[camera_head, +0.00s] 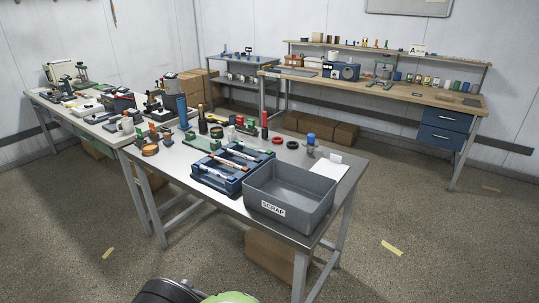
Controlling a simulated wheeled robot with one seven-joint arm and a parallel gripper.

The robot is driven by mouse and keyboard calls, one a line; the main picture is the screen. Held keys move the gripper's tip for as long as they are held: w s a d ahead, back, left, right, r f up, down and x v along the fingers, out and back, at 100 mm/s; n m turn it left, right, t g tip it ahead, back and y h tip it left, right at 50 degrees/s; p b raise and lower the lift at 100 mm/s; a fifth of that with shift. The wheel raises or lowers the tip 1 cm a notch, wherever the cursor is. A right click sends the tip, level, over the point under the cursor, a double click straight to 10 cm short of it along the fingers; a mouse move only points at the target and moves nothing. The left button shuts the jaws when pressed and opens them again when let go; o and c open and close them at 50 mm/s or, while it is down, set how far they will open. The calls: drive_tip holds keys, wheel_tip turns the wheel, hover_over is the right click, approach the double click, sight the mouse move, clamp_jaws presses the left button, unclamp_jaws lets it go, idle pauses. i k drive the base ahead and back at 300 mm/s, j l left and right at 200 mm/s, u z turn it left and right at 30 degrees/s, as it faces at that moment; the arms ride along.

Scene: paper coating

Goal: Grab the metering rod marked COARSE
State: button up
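Several slim rods (233,167) with pale and coloured sections lie in a blue rack (207,184) on the near metal table (187,160). They look like metering rods. Their markings are too small to read, so I cannot tell which one is marked COARSE. A dark and green rounded part of my own body shows at the bottom edge of the view, well short of the table. My gripper is not in view.
A grey bin labelled SCRAP (309,213) stands right of the rack at the table's near edge. Bottles, including a tall blue cylinder (183,110), and small tools crowd the table behind the rack. The floor (400,215) right of the table is mostly clear.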

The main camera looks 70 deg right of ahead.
sight(245, 170)
drive_tip(key=i+l+z, duration=0.3)
drive_tip(key=i+z, duration=0.15)
drive_tip(key=i, duration=0.25)
drive_tip(key=i+z, duration=0.45)
drive_tip(key=i, duration=0.25)
drive_tip(key=i+j+z, duration=0.2)
drive_tip(key=i+z, duration=0.25)
drive_tip(key=i, duration=0.25)
drive_tip(key=i+l+z, duration=0.15)
drive_tip(key=i, duration=0.25)
drive_tip(key=i+l+z, duration=0.1)
drive_tip(key=i+l, duration=0.2)
drive_tip(key=i, duration=0.15)
